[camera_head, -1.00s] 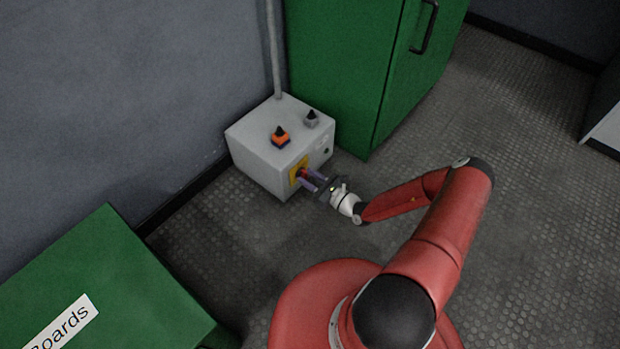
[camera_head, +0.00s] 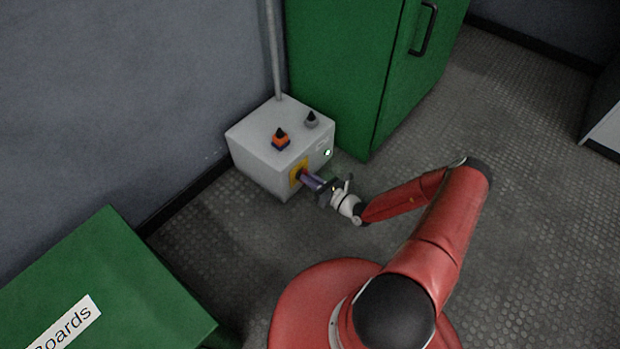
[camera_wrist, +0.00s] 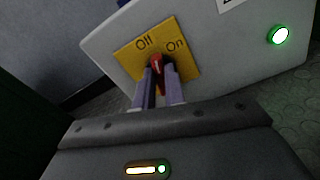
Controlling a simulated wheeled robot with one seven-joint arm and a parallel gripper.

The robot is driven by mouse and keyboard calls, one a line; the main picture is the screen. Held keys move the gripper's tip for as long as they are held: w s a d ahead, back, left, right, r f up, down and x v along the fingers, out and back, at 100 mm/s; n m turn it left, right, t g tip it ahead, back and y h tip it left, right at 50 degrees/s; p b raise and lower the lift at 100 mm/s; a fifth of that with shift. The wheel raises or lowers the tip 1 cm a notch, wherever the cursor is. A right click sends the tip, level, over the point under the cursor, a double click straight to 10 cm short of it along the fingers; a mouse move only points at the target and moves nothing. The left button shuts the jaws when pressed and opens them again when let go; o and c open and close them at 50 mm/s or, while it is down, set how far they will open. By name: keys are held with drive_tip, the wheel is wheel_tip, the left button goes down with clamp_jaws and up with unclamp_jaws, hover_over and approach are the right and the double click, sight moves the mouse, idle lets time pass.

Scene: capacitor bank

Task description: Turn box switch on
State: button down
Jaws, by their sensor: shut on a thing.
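The grey switch box (camera_head: 262,160) stands on the floor against the wall. Its front carries a yellow plate (camera_head: 294,177) marked "Off" and "On", which also shows in the wrist view (camera_wrist: 188,65). A red switch knob (camera_wrist: 156,62) sits on the plate, partly hidden by the fingers; its exact pointing is hard to tell. My gripper (camera_head: 308,178) is shut on the knob, with one purple-grey finger on each side of it in the wrist view (camera_wrist: 158,76). A round light (camera_wrist: 280,35) on the box front glows green; it also shows in the head view (camera_head: 327,152).
Two black-topped knobs, one orange-based (camera_head: 281,140) and one grey (camera_head: 312,120), are on the box top. A green cabinet (camera_head: 335,75) stands right behind the box. A green "Boards" case (camera_head: 130,270) is at lower left.

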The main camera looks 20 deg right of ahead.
drive_tip(key=shift+w+d+f+m, duration=0.1)
drive_tip(key=shift+m, duration=2)
drive_tip(key=shift+d+f+m, duration=0.1)
drive_tip(key=shift+m, duration=2)
drive_tip(key=c, duration=1.5)
unclamp_jaws()
drive_tip(key=shift+o, duration=0.2)
drive_tip(key=p+v, duration=0.1)
drive_tip(key=v, duration=0.6)
drive_tip(key=shift+s+d, duration=0.2)
drive_tip(key=shift+s, duration=0.1)
